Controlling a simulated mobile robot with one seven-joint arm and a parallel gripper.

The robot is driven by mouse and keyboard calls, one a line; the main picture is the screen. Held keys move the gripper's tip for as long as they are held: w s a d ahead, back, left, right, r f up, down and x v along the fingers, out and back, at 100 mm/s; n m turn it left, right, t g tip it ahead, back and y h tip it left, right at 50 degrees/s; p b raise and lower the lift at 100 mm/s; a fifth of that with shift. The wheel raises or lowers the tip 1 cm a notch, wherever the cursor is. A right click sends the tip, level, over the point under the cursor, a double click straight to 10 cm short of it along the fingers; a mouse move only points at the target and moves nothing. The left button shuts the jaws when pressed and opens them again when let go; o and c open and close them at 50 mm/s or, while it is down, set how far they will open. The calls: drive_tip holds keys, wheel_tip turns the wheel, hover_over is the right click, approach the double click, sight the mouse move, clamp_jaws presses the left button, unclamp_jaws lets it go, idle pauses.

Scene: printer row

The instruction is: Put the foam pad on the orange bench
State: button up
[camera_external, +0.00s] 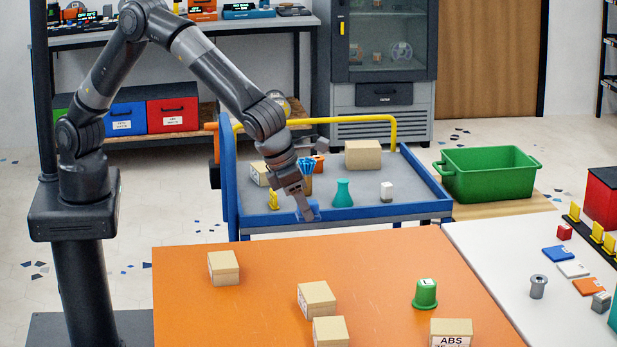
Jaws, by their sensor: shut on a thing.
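My gripper (304,207) is at the near edge of the blue-rimmed trolley, pointing down, shut on a small blue piece that I take to be the foam pad (312,211). The pad is partly hidden by the fingers, and its blue blends with the trolley rim behind it. I cannot tell whether it touches the rim. The orange bench (300,265) is in front of the trolley, nearer the camera.
Cardboard boxes (223,268) and a green capped item (425,293) stand on the bench; its middle back is clear. The trolley (400,209) carries a teal flask (343,192), boxes and small items. A green crate (488,175) stands at right.

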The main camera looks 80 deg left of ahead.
hover_over(349, 248)
drive_tip(key=s, duration=0.2)
drive_tip(key=f, duration=0.7)
drive_tip(key=shift+w, duration=0.2)
drive_tip(key=shift+f, duration=2)
drive_tip(key=shift+f, duration=0.1)
drive_tip(key=o, duration=1)
drive_tip(key=shift+c, duration=0.2)
